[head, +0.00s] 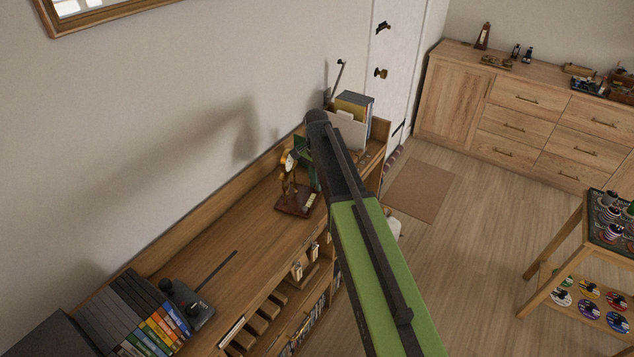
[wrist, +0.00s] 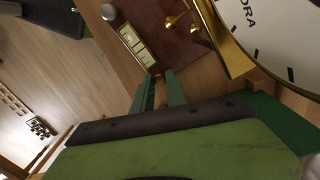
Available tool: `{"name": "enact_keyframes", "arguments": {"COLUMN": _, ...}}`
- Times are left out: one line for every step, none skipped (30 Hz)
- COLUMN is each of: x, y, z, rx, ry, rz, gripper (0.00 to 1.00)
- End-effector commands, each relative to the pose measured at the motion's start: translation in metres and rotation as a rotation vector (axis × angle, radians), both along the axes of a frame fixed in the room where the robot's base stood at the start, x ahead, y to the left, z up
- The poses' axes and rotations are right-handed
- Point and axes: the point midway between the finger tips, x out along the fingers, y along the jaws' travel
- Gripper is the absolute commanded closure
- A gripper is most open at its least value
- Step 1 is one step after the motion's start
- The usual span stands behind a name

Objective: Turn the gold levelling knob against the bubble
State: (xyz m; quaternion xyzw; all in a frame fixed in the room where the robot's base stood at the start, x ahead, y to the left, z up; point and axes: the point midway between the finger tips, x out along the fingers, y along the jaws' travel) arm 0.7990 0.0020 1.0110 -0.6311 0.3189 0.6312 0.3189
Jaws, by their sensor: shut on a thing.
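The clock (head: 289,161) stands on a dark red base (head: 291,204) on the wooden shelf top. In the wrist view its white dial (wrist: 268,32) with a gold rim is at the upper right. The bubble level (wrist: 137,46), a pale panel in a gold frame, lies on the base (wrist: 165,45). My gripper (wrist: 161,86) is at the corner of the base, its two green fingers shut on a small gold-brown piece (wrist: 160,94), which appears to be the gold levelling knob. It is mostly hidden between the fingers. The bubble is too small to make out.
A pale round knob (wrist: 108,12) sits at another base corner. Files (head: 352,108) stand beyond the clock, and DVD cases (head: 130,318) stand at the near end.

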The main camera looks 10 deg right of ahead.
Motion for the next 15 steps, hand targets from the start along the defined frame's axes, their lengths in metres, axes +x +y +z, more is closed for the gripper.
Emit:
{"name": "enact_keyframes", "arguments": {"x": 0.0, "y": 0.0002, "z": 0.0, "rx": 0.0, "ry": 0.0, "rz": 0.009, "gripper": 1.0}}
{"name": "enact_keyframes", "arguments": {"x": 0.0, "y": 0.0003, "z": 0.0, "rx": 0.0, "ry": 0.0, "rz": 0.016, "gripper": 1.0}}
{"name": "enact_keyframes", "arguments": {"x": 0.0, "y": 0.0003, "z": -0.0001, "rx": 0.0, "ry": 0.0, "rz": 0.027, "gripper": 1.0}}
{"name": "enact_keyframes", "arguments": {"x": 0.0, "y": 0.0003, "z": -0.0001, "rx": 0.0, "ry": 0.0, "rz": 0.039, "gripper": 1.0}}
{"name": "enact_keyframes", "arguments": {"x": 0.0, "y": 0.0003, "z": -0.0001, "rx": 0.0, "ry": 0.0, "rz": 0.052, "gripper": 1.0}}
{"name": "enact_keyframes", "arguments": {"x": 0.0, "y": 0.0004, "z": -0.0001, "rx": 0.0, "ry": 0.0, "rz": 0.072, "gripper": 1.0}}
{"name": "enact_keyframes", "arguments": {"x": 0.0, "y": 0.0004, "z": -0.0001, "rx": 0.0, "ry": 0.0, "rz": 0.089, "gripper": 1.0}}
{"name": "enact_keyframes", "arguments": {"x": 0.0, "y": 0.0004, "z": -0.0001, "rx": 0.0, "ry": 0.0, "rz": 0.108, "gripper": 1.0}}
{"name": "enact_keyframes", "arguments": {"x": 0.0, "y": 0.0004, "z": -0.0001, "rx": 0.0, "ry": 0.0, "rz": 0.135, "gripper": 1.0}}
{"name": "enact_keyframes", "arguments": {"x": -0.0001, "y": 0.0004, "z": -0.0001, "rx": 0.0, "ry": 0.0, "rz": 0.158, "gripper": 1.0}}
{"name": "enact_keyframes", "arguments": {"x": -0.0001, "y": 0.0004, "z": -0.0001, "rx": 0.0, "ry": 0.0, "rz": 0.182, "gripper": 1.0}}
{"name": "enact_keyframes", "arguments": {"x": -0.0001, "y": 0.0004, "z": -0.0001, "rx": 0.0, "ry": 0.0, "rz": 0.216, "gripper": 1.0}}
{"name": "enact_keyframes", "arguments": {"x": -0.0001, "y": 0.0004, "z": -0.0001, "rx": 0.0, "ry": 0.0, "rz": 0.243, "gripper": 1.0}}
{"name": "enact_keyframes", "arguments": {"x": -0.0001, "y": 0.0004, "z": -0.0001, "rx": 0.0, "ry": 0.0, "rz": 0.27, "gripper": 1.0}}
{"name": "enact_keyframes", "arguments": {"x": -0.0001, "y": 0.0004, "z": -0.0001, "rx": 0.0, "ry": 0.0, "rz": 0.308, "gripper": 1.0}}
